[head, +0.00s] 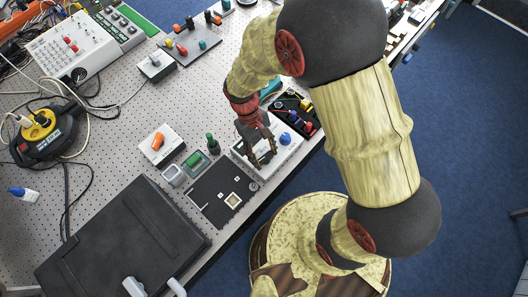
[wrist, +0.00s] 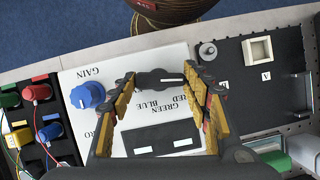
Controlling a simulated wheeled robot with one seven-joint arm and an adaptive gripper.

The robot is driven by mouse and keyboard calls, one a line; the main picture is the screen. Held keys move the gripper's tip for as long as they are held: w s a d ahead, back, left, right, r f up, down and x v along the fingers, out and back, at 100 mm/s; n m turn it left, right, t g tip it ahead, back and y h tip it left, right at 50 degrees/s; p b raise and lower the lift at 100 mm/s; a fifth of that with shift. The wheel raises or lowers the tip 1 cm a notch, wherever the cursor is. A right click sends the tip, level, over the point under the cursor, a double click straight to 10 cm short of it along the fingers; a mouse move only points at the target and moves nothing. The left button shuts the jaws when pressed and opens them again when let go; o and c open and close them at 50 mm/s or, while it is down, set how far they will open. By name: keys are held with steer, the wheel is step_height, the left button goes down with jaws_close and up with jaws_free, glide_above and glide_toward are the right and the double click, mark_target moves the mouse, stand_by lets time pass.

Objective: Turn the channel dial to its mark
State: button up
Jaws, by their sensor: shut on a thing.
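The white box with the dials stands at the table's near edge in the head view (head: 294,149), and its top fills the middle of the wrist view (wrist: 165,56). The channel dial (wrist: 160,79) is a black bar-shaped knob with a white line, near the printed words RED, GREEN and BLUE. My gripper (wrist: 160,76) is shut on it, one finger at each end of the bar. The white line points roughly sideways in the wrist view. In the head view my gripper (head: 262,156) hides the dial. I cannot make out which word the dial points to.
A blue GAIN knob (wrist: 88,95) sits close beside one finger. A dark window panel (wrist: 163,140) is on the same box. A black tray with coloured plugs (head: 291,110) and a dark board (head: 222,188) flank the box.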

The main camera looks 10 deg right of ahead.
stand_by(0.4)
steer(key=o, duration=1.2)
steer(key=shift+c, duration=0.2)
steer(key=v, duration=1.2)
steer(key=shift+a, duration=0.15)
steer(key=s+d+r+m+t+y+b, duration=0.1)
steer(key=s+d+r+m+t+b, duration=0.3)
steer(key=s+d+r+t+b, duration=0.5)
steer(key=d+b, duration=0.1)
steer(key=d, duration=0.2)
steer(key=shift+r+m+t+y, duration=0.3)
steer(key=shift+m+t+y, duration=0.1)
